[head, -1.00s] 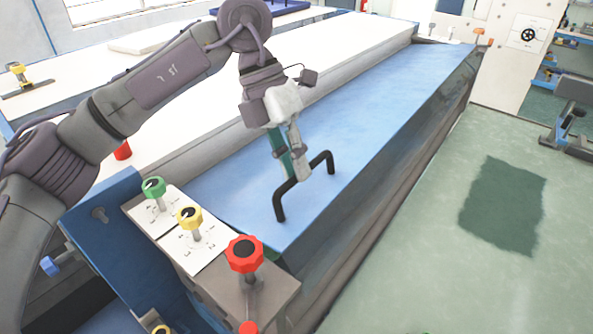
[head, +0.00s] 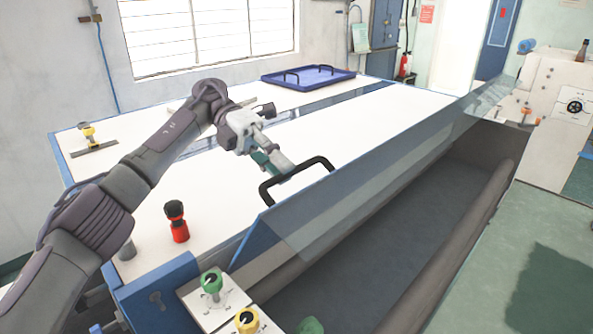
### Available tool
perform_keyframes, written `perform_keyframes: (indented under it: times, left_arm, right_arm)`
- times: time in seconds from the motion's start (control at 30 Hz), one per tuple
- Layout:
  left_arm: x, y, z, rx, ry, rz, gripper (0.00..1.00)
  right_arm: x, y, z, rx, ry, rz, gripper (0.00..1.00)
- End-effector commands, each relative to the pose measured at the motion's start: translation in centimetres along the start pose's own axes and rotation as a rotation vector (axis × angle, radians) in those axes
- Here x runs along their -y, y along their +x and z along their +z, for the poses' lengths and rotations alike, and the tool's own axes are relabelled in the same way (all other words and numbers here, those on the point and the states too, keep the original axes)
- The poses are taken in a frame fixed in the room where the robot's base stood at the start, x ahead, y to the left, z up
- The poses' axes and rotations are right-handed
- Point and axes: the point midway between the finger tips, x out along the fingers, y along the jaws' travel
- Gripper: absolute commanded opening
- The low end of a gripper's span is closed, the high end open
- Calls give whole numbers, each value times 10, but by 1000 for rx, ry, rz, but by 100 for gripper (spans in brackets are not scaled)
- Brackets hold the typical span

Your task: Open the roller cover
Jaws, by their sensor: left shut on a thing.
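The roller cover (head: 335,208) is a long blue and partly see-through panel. It stands tilted up along the front edge of the white table, and the trough beneath it (head: 375,225) is uncovered. A black bar handle (head: 315,162) is fixed near the cover's near end. My left gripper (head: 285,170) is shut on this handle, coming from the table side. Its fingers hide part of the bar. My right gripper is not in view.
Green (head: 211,283) and yellow (head: 247,320) knobs stand at the near end. A blue tray (head: 290,80) lies at the back. Green floor (head: 500,260) is clear at the right.

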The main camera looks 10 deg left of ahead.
Motion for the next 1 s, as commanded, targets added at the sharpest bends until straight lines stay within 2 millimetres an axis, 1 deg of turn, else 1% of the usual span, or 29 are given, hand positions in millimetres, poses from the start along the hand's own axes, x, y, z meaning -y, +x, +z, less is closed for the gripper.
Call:
perform_keyframes:
  times: [0.03,0.23,0.43,0.73,0.77,0.8,0.87,0.9,1.0]
  left_arm:
    - [7,-9,1,11,5,-24,0]
    - [4,-20,1,9,6,-71,0]
    - [2,-23,1,8,9,-86,0]
    - [2,-22,0,7,9,-85,0]
    - [2,-22,0,7,9,-85,17]
    - [2,-22,0,6,8,-85,24]
    - [2,-22,0,5,7,-84,34]
    - [1,-22,0,4,6,-83,39]
    - [0,-21,0,3,4,-82,39]
  right_arm:
    - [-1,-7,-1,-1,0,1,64]
    - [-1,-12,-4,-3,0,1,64]
    - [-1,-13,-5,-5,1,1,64]
    - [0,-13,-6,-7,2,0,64]
    - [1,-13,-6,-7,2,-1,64]
    - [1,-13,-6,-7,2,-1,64]
    - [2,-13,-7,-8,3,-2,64]
    - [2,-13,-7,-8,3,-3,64]
    - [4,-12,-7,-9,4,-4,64]
